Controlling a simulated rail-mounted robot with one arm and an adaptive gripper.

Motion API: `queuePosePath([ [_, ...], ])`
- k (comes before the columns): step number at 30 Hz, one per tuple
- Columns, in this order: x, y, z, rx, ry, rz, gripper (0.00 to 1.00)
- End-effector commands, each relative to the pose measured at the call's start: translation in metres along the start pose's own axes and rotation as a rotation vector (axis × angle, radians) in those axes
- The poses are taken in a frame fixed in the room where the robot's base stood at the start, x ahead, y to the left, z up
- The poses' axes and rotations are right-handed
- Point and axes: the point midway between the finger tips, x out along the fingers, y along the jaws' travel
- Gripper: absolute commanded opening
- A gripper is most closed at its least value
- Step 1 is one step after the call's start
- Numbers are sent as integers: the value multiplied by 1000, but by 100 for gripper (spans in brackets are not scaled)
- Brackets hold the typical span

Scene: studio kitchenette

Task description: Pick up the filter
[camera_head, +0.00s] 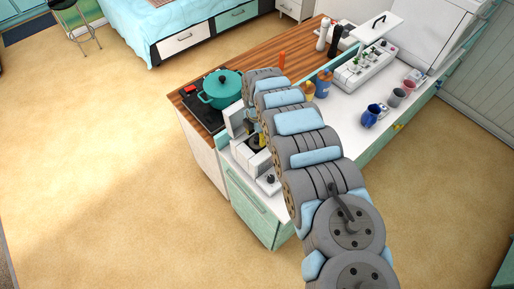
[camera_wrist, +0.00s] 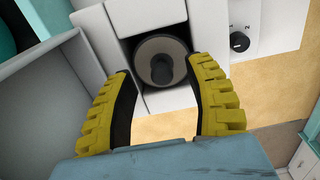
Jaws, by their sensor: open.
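I see no clear contact, and the gap in depth is hard to judge. In the head view the white appliance (camera_head: 240,123) stands at the counter's near left end, and my arm hides much of it and most of my gripper.
A teal pot (camera_head: 220,88) stands on the black hob left of the appliance. An open white panel (camera_wrist: 58,85) rises left of my fingers. Bottles (camera_head: 323,83) and mugs (camera_head: 371,116) stand farther right on the counter. The appliance has a black dial (camera_wrist: 239,42).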

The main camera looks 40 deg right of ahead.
Motion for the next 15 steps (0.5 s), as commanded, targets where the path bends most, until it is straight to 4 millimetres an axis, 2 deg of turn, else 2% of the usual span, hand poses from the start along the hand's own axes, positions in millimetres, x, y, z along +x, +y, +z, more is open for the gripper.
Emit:
queuePosePath([
  [4,11,-1,-2,1,4,-2,54],
  [15,15,-1,0,1,0,-2,54],
])
